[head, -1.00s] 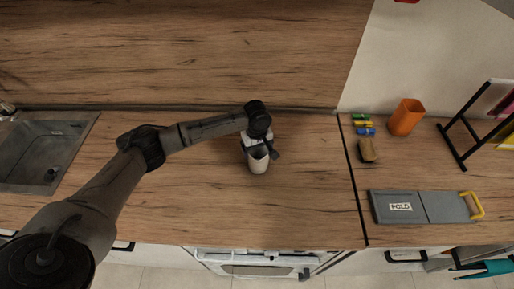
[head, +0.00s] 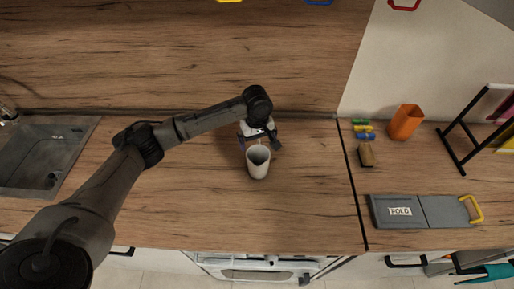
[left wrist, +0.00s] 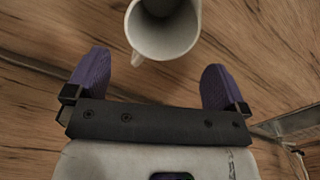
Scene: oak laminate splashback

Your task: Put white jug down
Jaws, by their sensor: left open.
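The white jug (head: 258,162) stands upright on the wooden counter in the head view. In the left wrist view the jug (left wrist: 163,40) shows its open mouth at the top of the picture, with its spout toward me. My left gripper (head: 260,143) is open behind the jug in the head view. Its two purple fingertips (left wrist: 152,84) are spread wide with nothing between them, and the jug is beyond them, apart from the fingers. My right gripper is not in view.
A sink (head: 42,155) lies at the left. Right of a dark seam are an orange cup (head: 405,122), small coloured items (head: 363,129), a brown block (head: 367,155), a grey folding board (head: 425,211) and a black rack (head: 467,150). The counter around the jug is clear.

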